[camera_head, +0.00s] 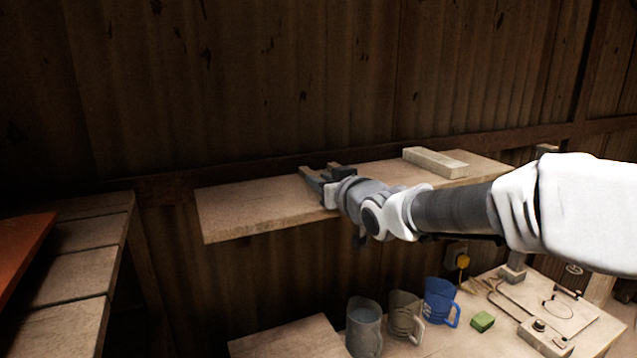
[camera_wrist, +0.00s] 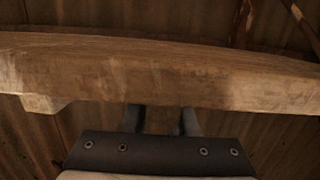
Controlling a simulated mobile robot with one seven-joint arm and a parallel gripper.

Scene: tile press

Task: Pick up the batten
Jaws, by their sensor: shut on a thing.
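My gripper (camera_head: 326,173) is low over the front part of the wooden shelf (camera_head: 250,208), left of its middle. In the wrist view, my gripper's fingers (camera_wrist: 161,119) pass out of sight behind the long shelf edge (camera_wrist: 200,85). The held piece cannot be made out there.
A pale block (camera_head: 435,162) lies on the shelf to the right. Below are a grey mug (camera_head: 364,330), a brown mug (camera_head: 404,317), a blue mug (camera_head: 438,302) and a green block (camera_head: 482,321). A plank wall stands close behind. The shelf's left end is clear.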

